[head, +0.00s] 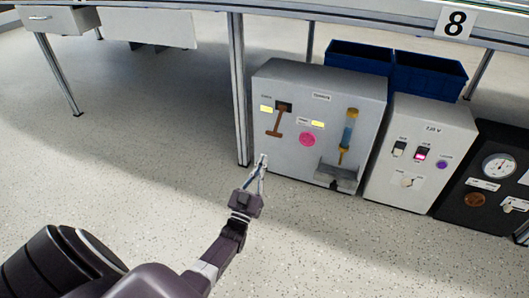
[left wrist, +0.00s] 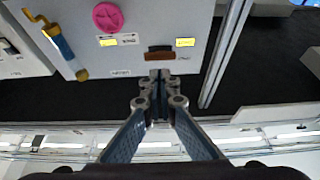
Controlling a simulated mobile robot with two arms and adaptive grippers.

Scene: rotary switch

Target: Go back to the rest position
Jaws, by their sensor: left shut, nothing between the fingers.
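My left gripper (head: 263,162) is shut and empty, in front of the lower left edge of a large grey box (head: 285,155). In the left wrist view, which looks upside down, its closed fingertips (left wrist: 160,76) overlap the area beside a brown handle (left wrist: 158,53); I cannot tell the gap there. In the head view the brown T-shaped handle (head: 275,121) is tilted and stands above the gripper, clear of it. My right gripper is not in view.
The grey box also carries a pink round knob (head: 307,139) and a blue and yellow cylinder (head: 349,130). A black box with a gauge (head: 498,166) stands at the right. A metal post (head: 238,90) is beside the grey box. The speckled floor (head: 130,180) at left is clear.

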